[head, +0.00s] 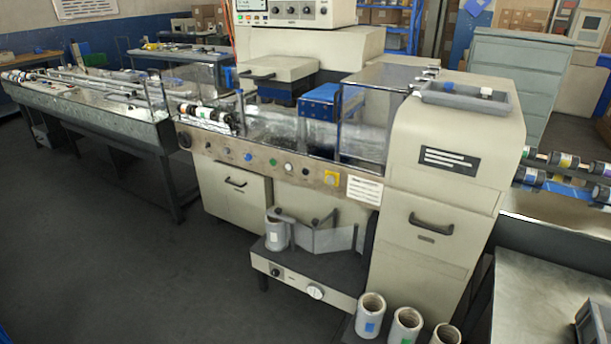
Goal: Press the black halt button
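The wrapping machine's front panel (225,156) runs along its front edge in the middle of the head view, with a row of small controls. The labels are too small to read, so I cannot tell for sure which dark control is the halt button. Neither of my grippers is in view.
A long infeed conveyor (90,91) reaches to the left. A lower shelf (305,277) with a grey-white roll (277,234) juts out below the panel. Several upright rolls (370,315) stand at the bottom right. The floor (130,260) left of the shelf is clear.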

